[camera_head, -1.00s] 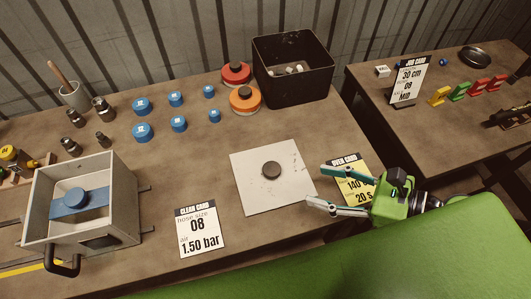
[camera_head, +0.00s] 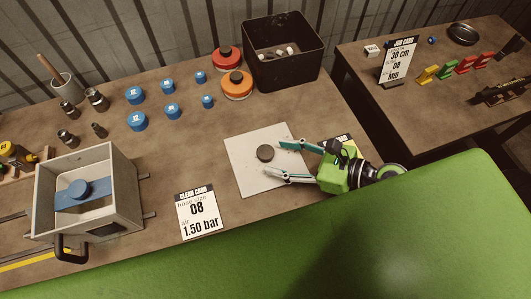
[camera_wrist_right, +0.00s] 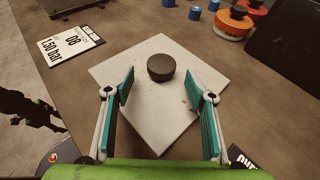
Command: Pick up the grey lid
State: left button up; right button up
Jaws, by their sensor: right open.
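The grey lid (camera_head: 265,153) is a small dark round disc lying on a pale square plate (camera_head: 245,178). In the right wrist view the lid (camera_wrist_right: 161,67) lies ahead of the fingertips, roughly midway between them and apart from both. My right gripper (camera_head: 276,160) is open and empty, reaching in from the right over the plate with its fingers pointing at the lid. In the right wrist view the open fingers (camera_wrist_right: 165,88) stand on either side over the plate (camera_wrist_right: 160,115). My left gripper is not in view.
A clean card (camera_head: 198,212) stands left of the plate. Several blue caps (camera_head: 137,121), red and orange discs (camera_head: 237,84) and a black bin (camera_head: 285,75) are behind. A grey box with a blue bar (camera_head: 88,205) is at left. A card is partly hidden behind my gripper.

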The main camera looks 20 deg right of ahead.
aim_at(267, 152)
jog(key=shift+w+a, duration=0.2)
jog(key=shift+w, duration=0.1)
jog(key=x, duration=0.1)
jog(key=p+x, duration=0.2)
jog(key=shift+w+a+r, duration=0.15)
jog(key=shift+w+r, duration=0.05)
jog(key=shift+w, duration=0.05)
jog(key=shift+w+a+f, duration=0.3)
jog(key=shift+a+f, duration=0.1)
jog(key=shift+r, duration=0.1)
jog(key=c, duration=1.4)
